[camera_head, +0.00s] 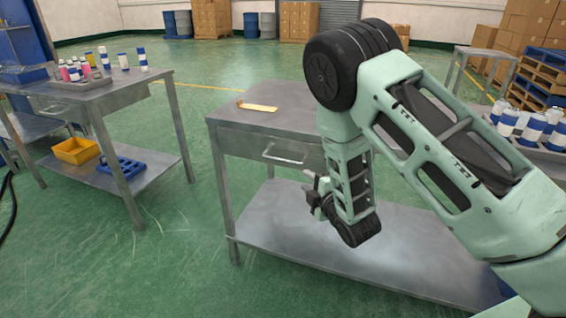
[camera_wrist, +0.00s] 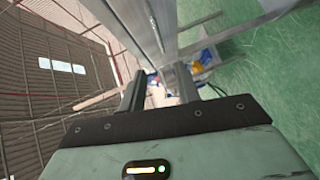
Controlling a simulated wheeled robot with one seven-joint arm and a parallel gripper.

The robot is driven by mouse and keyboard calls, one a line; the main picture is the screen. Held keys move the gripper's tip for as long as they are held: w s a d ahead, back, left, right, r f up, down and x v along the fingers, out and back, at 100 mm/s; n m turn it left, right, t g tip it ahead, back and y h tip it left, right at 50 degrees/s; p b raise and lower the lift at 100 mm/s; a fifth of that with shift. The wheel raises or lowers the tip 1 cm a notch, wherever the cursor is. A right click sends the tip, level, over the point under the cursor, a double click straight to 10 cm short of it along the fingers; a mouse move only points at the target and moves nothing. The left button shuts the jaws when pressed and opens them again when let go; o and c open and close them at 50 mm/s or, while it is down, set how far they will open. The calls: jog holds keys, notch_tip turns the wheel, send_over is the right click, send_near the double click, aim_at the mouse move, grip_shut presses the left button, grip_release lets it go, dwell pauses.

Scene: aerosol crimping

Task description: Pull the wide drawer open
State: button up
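The wide drawer (camera_head: 265,147) is in the front of the middle steel table and looks shut. Its pale bar handle (camera_head: 284,157) is clear of my gripper in the head view. My gripper (camera_head: 309,186) is just right of and below the handle, in front of the table. In the wrist view, my gripper (camera_wrist: 161,84) has its two dark fingers apart, with nothing visible held between them. My arm hides the drawer's right part.
A flat tan piece (camera_head: 257,107) lies on the middle tabletop. The table's lower shelf (camera_head: 300,225) looks bare. Another steel table (camera_head: 95,95) at left carries bottles, with a yellow bin (camera_head: 75,151) below. Green floor is open between the tables.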

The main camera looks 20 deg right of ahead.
aim_at(284, 161)
jog(key=p+x, duration=0.1)
jog(key=x, duration=1.6)
jog(key=shift+w, duration=0.1)
jog(key=shift+c, duration=0.2)
grip_shut()
